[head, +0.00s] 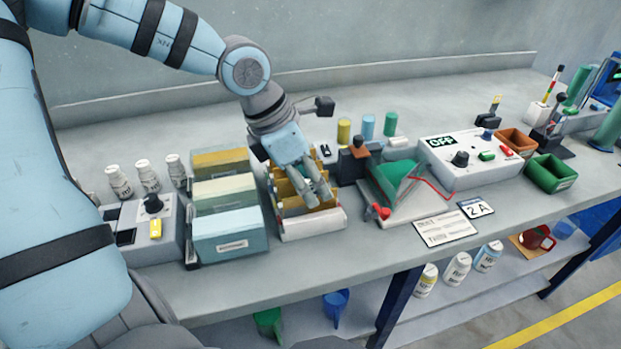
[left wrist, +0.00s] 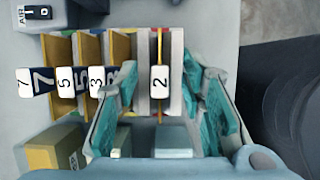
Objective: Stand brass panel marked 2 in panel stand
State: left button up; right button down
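The brass panel marked 2 (left wrist: 161,48) stands edge-on in the left wrist view, its white tag towards me, between two pale grey blocks. My left gripper (head: 317,199) is over the white panel rack (head: 318,226) in the head view. In the left wrist view its teal-padded fingers (left wrist: 158,112) are apart, one on each side of panel 2, with gaps to it. Brass panels tagged 3 (left wrist: 119,47), 5 (left wrist: 88,47) and 7 (left wrist: 58,48) stand to its left. I cannot clearly identify a separate panel stand. My right gripper is not in view.
Yellow, cream and blue boxes (head: 228,233) stand close left of the rack. A base with a green triangular plate (head: 396,180) and red knob stands right of it. Beyond are a control box marked OFF (head: 468,160) and a green bin (head: 551,174). The front table edge is mostly clear.

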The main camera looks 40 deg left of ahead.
pick_arm(q)
jog(key=v, duration=1.2)
